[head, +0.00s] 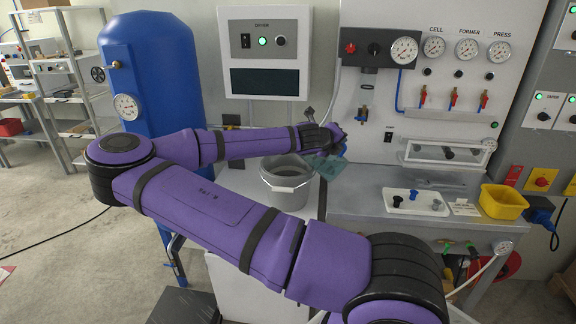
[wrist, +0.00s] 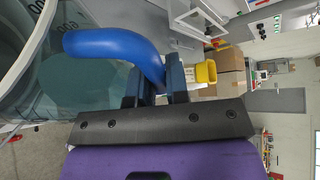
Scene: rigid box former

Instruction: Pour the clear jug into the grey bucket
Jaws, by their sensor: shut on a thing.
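The clear jug (head: 326,165) is held tilted beside and partly over the right rim of the grey bucket (head: 286,196) in the head view. My gripper (head: 338,138) is above and right of the bucket. In the wrist view the gripper (wrist: 155,85) is shut on the jug's blue handle (wrist: 105,43). The jug's clear wall (wrist: 75,20) shows dark graduation marks and teal content at the left. The bucket stands upright with its top open and a wire handle. I cannot tell whether anything flows from the jug.
The grey bench has a white tray (head: 414,211) with small fittings and a yellow bin (head: 502,202) to the right. A panel with gauges (head: 405,50) and red valves rises behind. A blue tank (head: 155,80) stands left.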

